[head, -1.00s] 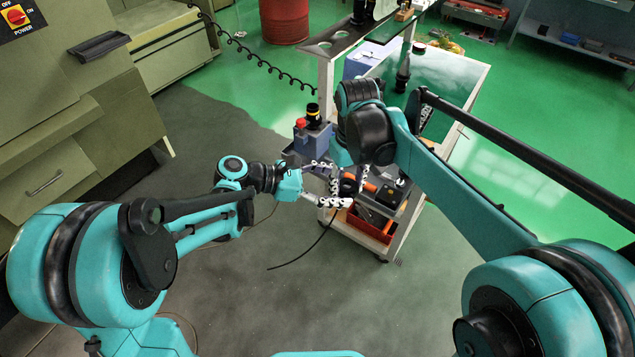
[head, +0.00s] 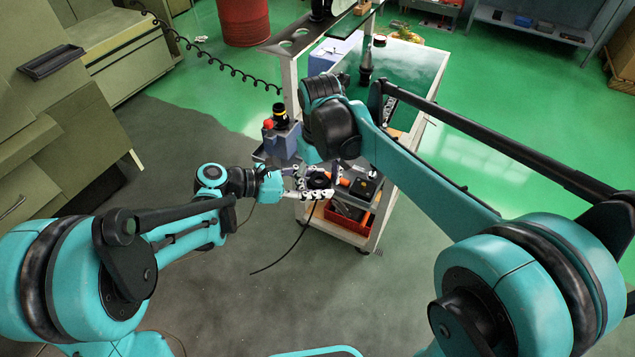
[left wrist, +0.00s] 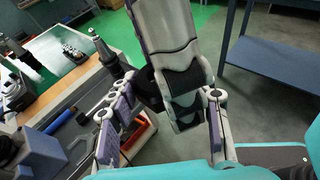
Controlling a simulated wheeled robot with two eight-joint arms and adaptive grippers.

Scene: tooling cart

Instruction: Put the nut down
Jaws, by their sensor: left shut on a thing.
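My left gripper (head: 322,184) has its pale jointed fingers closed around a dark, round-looking piece, the nut (head: 318,180), above the near end of the tooling cart (head: 375,238). In the left wrist view the fingers of the left gripper (left wrist: 165,118) surround the dark nut (left wrist: 149,88). The large middle finger hides much of it. The exact contact is too small to tell. My right arm reaches over the cart from the right, and its gripper is hidden behind the arm.
A red bin (head: 346,219) sits on the cart's lower level. A grey-blue holder (head: 283,146) with red and black-yellow tops stands at the cart's left side. The cart's glossy top (head: 410,68) carries a dark upright tool holder (head: 366,66). Open floor lies in front.

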